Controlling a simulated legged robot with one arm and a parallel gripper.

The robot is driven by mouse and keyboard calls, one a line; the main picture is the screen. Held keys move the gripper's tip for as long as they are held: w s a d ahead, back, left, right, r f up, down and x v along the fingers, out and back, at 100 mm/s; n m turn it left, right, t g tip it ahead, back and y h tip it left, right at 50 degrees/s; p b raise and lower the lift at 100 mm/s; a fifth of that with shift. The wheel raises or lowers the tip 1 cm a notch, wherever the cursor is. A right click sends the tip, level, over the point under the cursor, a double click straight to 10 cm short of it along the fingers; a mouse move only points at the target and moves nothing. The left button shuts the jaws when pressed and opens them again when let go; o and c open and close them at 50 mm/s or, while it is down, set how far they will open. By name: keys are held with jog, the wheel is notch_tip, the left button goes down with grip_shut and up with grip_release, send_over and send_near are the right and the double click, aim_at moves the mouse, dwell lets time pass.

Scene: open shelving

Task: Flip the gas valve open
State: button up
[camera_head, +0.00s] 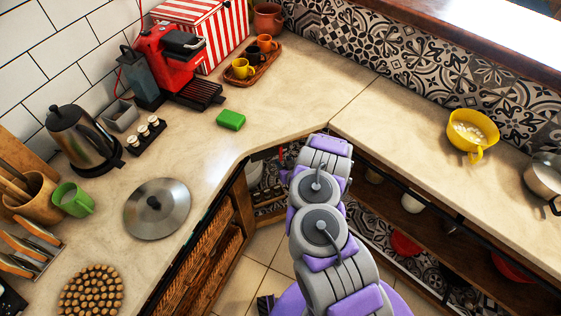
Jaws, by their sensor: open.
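No gas valve can be made out in the head view. My purple and grey arm (322,225) rises from the bottom middle toward the inner corner of the counter. My gripper does not show; the far arm link (328,146) is the last part I can see. The arm covers part of the open shelving under the corner. A pale rounded object (254,172) sits in that shelving, left of the arm, too small and shaded to identify.
The L-shaped counter (290,105) is mostly clear near the corner, with a green sponge (231,120) on it. A metal lid (157,208) lies on the left, and a yellow colander (471,133) stands on the right. Lower shelves (440,225) run under the right counter.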

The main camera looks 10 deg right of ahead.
aim_at(281, 158)
jog(key=shift+b+x, duration=0.6)
jog(key=shift+x, duration=1.5)
jog(key=shift+r, duration=0.1)
grip_shut()
